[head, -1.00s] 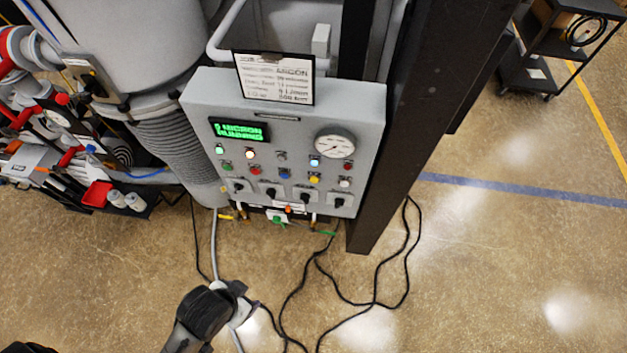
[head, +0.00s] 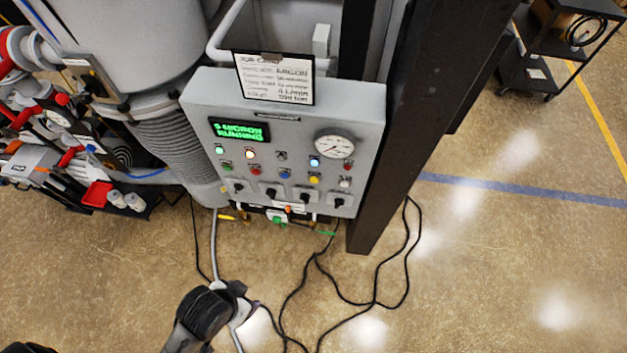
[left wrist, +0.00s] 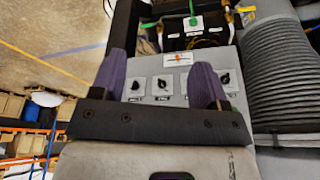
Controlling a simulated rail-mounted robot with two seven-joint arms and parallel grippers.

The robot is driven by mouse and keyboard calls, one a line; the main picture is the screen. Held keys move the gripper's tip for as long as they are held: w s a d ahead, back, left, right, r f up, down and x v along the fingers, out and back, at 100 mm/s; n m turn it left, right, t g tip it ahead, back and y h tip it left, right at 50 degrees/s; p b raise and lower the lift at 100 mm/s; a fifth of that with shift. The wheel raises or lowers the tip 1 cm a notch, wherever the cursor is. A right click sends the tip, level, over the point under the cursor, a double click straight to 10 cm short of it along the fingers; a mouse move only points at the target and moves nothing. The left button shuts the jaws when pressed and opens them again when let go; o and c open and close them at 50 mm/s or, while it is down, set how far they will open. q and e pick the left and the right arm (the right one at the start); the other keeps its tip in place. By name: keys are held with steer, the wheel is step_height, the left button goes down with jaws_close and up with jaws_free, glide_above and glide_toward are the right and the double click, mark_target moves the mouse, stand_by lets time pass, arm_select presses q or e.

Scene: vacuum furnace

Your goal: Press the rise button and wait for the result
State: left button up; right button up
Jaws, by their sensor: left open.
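The grey control panel (head: 367,125) stands at the centre of the head view. It bears a lit green display (head: 240,131), a round gauge (head: 334,143) and rows of lamps and buttons: green (head: 227,166), red (head: 254,169), blue (head: 284,174), yellow (head: 314,178) and white (head: 345,182). I cannot read which button is the rise button. My left arm is low in the head view, below the panel. In the left wrist view my left gripper (left wrist: 158,88) is open and empty, its two purple fingers apart, with the panel's black rotary switches (left wrist: 180,84) beyond.
A job card (head: 273,79) is fixed at the panel's top. A dark column (head: 400,130) stands right of the panel, a ribbed bellows (head: 172,150) left. Black cables (head: 375,303) lie on the floor below. A shelf cart (head: 530,75) is at far right; the floor between is clear.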

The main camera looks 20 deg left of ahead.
arm_select(q)
jaws_close()
stand_by(0.4)
stand_by(1.1)
